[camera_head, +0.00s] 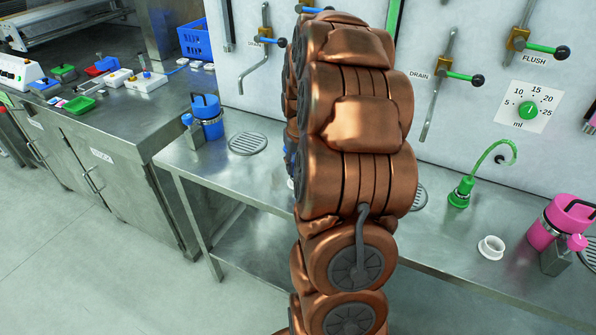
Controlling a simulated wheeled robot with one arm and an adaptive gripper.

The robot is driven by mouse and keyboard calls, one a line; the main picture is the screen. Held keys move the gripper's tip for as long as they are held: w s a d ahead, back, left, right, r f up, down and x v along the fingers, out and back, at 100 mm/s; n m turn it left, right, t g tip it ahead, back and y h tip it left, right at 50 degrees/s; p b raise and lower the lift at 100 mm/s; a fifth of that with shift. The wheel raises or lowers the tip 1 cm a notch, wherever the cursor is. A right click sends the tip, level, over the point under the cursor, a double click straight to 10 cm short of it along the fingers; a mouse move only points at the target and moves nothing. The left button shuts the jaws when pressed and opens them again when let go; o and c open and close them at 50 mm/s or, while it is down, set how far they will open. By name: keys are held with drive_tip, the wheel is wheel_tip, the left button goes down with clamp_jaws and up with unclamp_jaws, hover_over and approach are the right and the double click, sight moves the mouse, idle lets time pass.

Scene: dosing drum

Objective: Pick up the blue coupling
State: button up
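A sliver of something blue (290,160) shows at the left edge of my copper arm, above the steel bench (270,185). Most of it is hidden behind the arm, so I cannot tell whether it is the blue coupling. A blue canister (207,118) with a handle stands upright at the bench's left end, beside a small grey block with a blue knob (187,119). A green coupling (460,194) with a curved green hose stands on the right of the bench. My gripper is not visible; my arm fills the middle of the view.
A white ring (491,247) and a pink canister (563,218) are on the right of the bench. Levers and a green dial (528,110) are on the wall panel. A left counter (125,115) holds small coloured trays and a blue crate (195,40).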

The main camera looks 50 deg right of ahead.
clamp_jaws()
drive_tip(key=shift+r+b, duration=0.75)
drive_tip(key=shift+r, duration=0.9)
drive_tip(key=shift+s+a+r, duration=0.1)
drive_tip(key=shift+s+a, duration=0.05)
drive_tip(key=s+a+r+b, duration=0.1)
drive_tip(key=s+a+b, duration=0.2)
drive_tip(key=s+a, duration=0.7)
drive_tip(key=shift+s+a+r+b, duration=0.2)
drive_tip(key=shift+s+a+b, duration=0.1)
drive_tip(key=shift+a, duration=0.45)
